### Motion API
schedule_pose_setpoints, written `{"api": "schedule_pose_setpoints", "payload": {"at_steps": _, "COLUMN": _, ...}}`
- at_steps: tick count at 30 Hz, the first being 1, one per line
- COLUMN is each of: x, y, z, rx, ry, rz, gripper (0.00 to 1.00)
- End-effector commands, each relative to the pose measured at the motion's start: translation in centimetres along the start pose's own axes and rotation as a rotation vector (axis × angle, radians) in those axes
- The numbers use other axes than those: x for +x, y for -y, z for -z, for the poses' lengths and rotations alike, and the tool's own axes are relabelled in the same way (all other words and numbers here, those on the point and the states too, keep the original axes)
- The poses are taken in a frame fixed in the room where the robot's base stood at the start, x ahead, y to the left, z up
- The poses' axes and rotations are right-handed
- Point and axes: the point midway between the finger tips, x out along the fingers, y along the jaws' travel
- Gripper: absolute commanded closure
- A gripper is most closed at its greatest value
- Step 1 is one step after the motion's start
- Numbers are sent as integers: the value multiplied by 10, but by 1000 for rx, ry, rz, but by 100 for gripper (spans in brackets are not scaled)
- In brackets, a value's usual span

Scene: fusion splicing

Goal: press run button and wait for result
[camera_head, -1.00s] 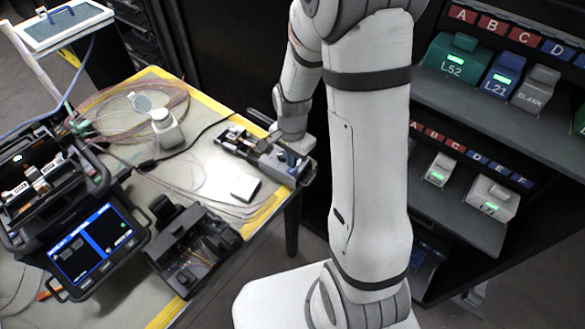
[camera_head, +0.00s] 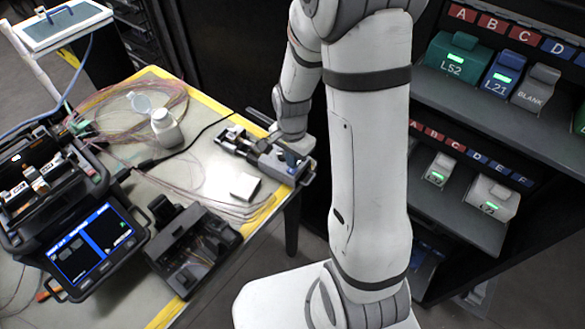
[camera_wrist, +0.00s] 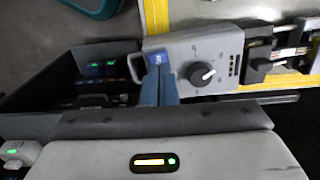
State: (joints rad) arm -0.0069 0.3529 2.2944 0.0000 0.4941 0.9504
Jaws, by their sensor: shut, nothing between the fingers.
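The grey device (camera_wrist: 200,60) with a round black-and-white knob lies at the table's edge in the wrist view. A small blue patch (camera_wrist: 167,58) with a pale mark is on its top, beside a blue handle-like part. My gripper (camera_wrist: 158,69) is shut and empty, its two blue-grey fingers together with the tips at or just over the blue patch. Contact cannot be told. In the head view the device (camera_head: 263,157) sits at the table's right corner, partly hidden by my wrist. The splicer screen (camera_head: 92,243) is lit blue; its text is too small to read.
A white bottle (camera_head: 166,128) and coiled fibres are behind. A shelf rack (camera_head: 480,110) with labelled boxes stands at the right, close to my arm.

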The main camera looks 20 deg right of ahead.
Motion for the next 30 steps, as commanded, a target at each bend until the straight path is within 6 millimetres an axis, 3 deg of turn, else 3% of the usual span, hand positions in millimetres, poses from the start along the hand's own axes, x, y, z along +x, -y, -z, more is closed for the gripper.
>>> {"api": "schedule_pose_setpoints", "payload": {"at_steps": 23, "x": 17, "y": 0, "z": -1, "rx": -1, "ry": 0, "rz": 0, "gripper": 100}}
{"api": "schedule_pose_setpoints", "payload": {"at_steps": 30, "x": 10, "y": 0, "z": -1, "rx": -2, "ry": 0, "rz": 0, "gripper": 100}}
